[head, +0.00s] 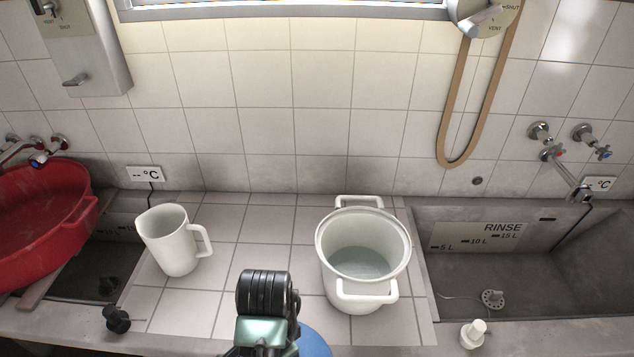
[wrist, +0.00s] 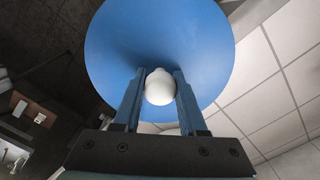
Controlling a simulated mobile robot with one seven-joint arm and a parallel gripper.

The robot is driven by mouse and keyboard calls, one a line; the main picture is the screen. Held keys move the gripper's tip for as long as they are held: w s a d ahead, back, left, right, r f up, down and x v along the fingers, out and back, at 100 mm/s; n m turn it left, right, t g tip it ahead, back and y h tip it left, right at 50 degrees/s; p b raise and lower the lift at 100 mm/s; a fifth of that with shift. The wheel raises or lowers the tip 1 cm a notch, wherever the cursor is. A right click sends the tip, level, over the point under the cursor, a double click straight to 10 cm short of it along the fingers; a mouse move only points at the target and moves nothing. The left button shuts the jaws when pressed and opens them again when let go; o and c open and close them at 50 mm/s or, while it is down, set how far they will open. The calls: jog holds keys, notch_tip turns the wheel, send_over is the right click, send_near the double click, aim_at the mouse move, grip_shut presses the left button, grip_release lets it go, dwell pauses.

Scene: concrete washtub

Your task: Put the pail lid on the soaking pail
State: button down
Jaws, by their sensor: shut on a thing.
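The soaking pail (head: 332,262) is white with two side handles and stands open on the tiled counter, with water in it. The pail lid (wrist: 160,35) is a blue disc with a white round knob (wrist: 160,92). My gripper (wrist: 160,80) is shut on the knob, one finger on each side. In the head view a part of the blue lid (head: 316,344) shows at the bottom edge, in front of and left of the pail and apart from it. My arm hides the rest of the lid and the gripper there.
A white jug (head: 170,242) stands on the counter left of the pail. A red basin (head: 40,225) is at the far left over a sink. The rinse basin (head: 480,270) is right of the pail, with a white stopper-like piece (head: 473,333) on its front edge. Tiles between jug and pail are clear.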

jog(key=s+d+n, duration=0.1)
jog(key=n, duration=0.1)
jog(key=s+d+n, duration=0.1)
jog(key=d+n, duration=0.1)
jog(key=n, duration=0.1)
jog(key=s+d+f+n+p, duration=0.1)
jog(key=d+n, duration=0.1)
jog(key=shift+d+n, duration=0.1)
jog(key=shift+n, duration=0.3)
jog(key=shift+s+d+f+n, duration=0.1)
jog(key=shift+s+d+n, duration=0.1)
jog(key=shift+d+n, duration=0.35)
jog(key=shift+s+d+n, duration=0.15)
jog(key=shift+d+n, duration=0.15)
jog(key=shift+n, duration=0.45)
jog(key=shift+a, duration=0.1)
